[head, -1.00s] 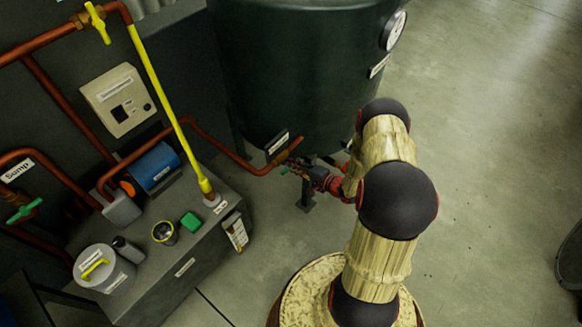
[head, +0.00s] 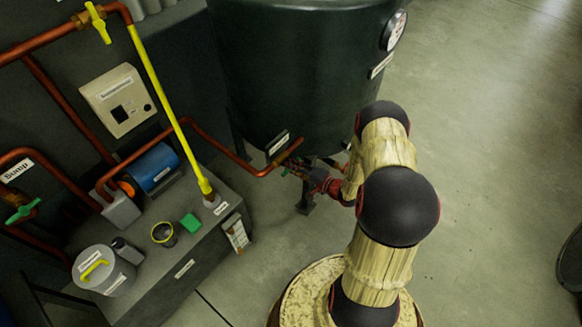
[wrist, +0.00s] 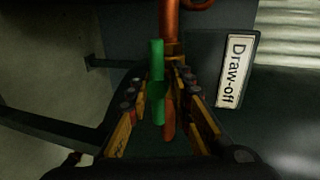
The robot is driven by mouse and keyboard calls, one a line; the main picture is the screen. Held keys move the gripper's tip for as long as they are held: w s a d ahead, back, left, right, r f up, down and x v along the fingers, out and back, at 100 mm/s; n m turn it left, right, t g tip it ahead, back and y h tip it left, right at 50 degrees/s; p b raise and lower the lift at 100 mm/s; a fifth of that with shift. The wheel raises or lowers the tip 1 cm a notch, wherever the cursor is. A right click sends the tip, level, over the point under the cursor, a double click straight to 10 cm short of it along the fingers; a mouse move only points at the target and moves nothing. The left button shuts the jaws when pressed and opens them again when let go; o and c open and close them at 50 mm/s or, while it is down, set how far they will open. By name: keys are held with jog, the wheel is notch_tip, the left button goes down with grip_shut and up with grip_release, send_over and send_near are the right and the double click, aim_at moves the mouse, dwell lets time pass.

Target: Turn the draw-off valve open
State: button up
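The draw-off valve has a green lever handle (wrist: 156,85) on a copper pipe (wrist: 170,40) in the wrist view. The handle stands nearly upright in the picture, roughly in line with the pipe. My gripper (wrist: 162,92) is open, with one finger on each side of the handle. A gap shows on both sides; contact deeper between the fingers cannot be told. A white "Draw-off" label (wrist: 236,70) is to the right. In the head view my gripper (head: 297,170) is low beside the tank's base, and it largely hides the valve.
The dark green tank (head: 300,75) stands above and behind the valve.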

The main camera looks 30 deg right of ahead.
jog(key=shift+o, duration=0.9)
jog(key=shift+s+d, duration=0.15)
jog(key=shift+s, duration=0.05)
jog(key=v, duration=1.1)
jog(key=shift+s, duration=0.3)
